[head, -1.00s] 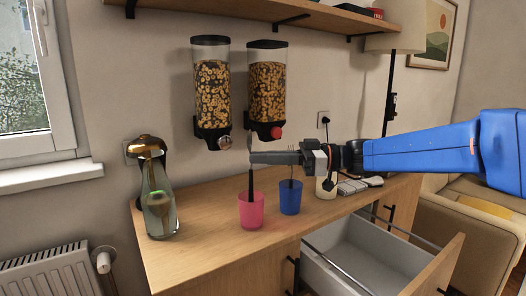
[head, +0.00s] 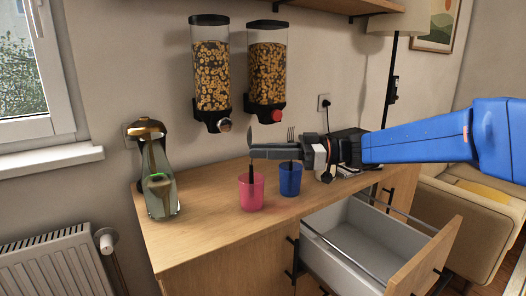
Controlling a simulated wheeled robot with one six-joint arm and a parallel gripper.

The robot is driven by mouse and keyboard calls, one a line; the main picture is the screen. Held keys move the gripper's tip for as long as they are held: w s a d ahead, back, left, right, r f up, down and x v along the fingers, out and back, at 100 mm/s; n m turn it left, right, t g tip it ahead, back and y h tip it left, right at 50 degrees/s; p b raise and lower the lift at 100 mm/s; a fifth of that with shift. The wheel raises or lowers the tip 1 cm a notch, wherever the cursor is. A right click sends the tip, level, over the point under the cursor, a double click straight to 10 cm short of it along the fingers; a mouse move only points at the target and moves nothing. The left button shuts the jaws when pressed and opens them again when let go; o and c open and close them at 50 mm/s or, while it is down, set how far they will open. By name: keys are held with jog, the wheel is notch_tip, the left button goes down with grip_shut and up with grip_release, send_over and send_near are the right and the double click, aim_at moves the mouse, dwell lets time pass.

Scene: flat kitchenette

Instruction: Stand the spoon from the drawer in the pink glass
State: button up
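The pink glass (head: 252,196) stands upright on the wooden counter. The spoon is upright at the tips of my gripper (head: 256,151). Its thin metal end rises just above the fingers, and its dark handle (head: 252,167) points down into the mouth of the pink glass. The handle's lower end is hidden by the glass wall. My gripper reaches in level from the right, above the glass, and looks shut on the spoon, seen from the side. The drawer (head: 368,236) below the counter is pulled open, and its visible inside looks empty.
A blue glass (head: 290,180) stands just right of the pink one, with a fork (head: 291,134) upright in it behind my gripper. Two cereal dispensers (head: 212,78) hang above. The counter's front left is clear.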

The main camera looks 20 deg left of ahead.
jog(key=shift+o, duration=0.4)
jog(key=v, duration=1.7)
jog(key=shift+d, duration=0.2)
jog(key=shift+r, duration=0.1)
